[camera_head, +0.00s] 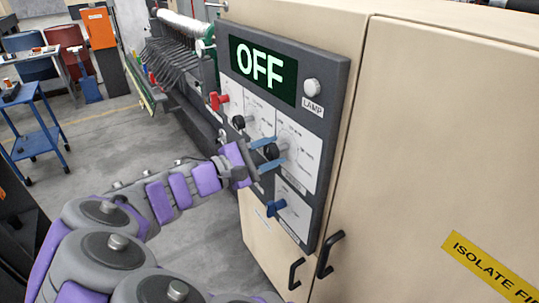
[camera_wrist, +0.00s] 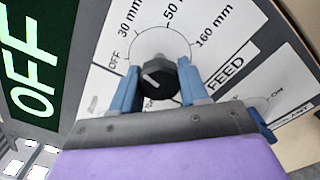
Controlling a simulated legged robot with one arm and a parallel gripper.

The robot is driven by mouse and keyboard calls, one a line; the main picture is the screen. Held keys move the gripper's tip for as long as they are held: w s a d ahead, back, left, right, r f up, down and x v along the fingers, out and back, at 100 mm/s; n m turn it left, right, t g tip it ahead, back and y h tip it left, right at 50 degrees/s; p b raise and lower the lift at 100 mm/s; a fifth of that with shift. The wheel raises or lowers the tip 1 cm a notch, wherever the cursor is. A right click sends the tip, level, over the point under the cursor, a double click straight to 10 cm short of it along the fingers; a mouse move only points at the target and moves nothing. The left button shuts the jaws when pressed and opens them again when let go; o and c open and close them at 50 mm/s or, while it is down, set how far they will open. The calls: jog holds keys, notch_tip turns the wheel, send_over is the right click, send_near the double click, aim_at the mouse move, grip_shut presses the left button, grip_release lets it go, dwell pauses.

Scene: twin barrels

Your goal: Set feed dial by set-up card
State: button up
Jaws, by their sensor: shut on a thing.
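The feed dial (camera_head: 271,151) is a black knob on a white plate of the grey control panel (camera_head: 228,75). In the wrist view the dial (camera_wrist: 157,86) sits beside the word FEED, with marks OFF, 30 mm, 50 and 160 mm around it. Its white pointer line slants up-left, roughly toward the OFF side. My gripper (camera_head: 270,153) has its two blue fingers on either side of the dial and is shut on it; the fingers also show in the wrist view (camera_wrist: 160,80). The green display (camera_head: 262,66) reads OFF. I cannot make out a set-up card.
Red (camera_head: 218,100), black (camera_head: 239,122) and blue (camera_head: 275,207) controls sit near the dial. A lamp (camera_head: 311,86) is at upper right. Black door handles (camera_head: 330,254) project below the panel. A blue trolley (camera_head: 30,120) stands on open floor at left.

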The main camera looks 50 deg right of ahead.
jog(key=shift+f+m, duration=0.15)
jog(key=shift+m, duration=0.45)
jog(key=o, duration=1)
jog(key=shift+o, duration=0.2)
jog(key=p+v, duration=0.3)
jog(key=v, duration=1.4)
jog(key=shift+w+a, duration=0.2)
jog(key=shift+a, duration=0.05)
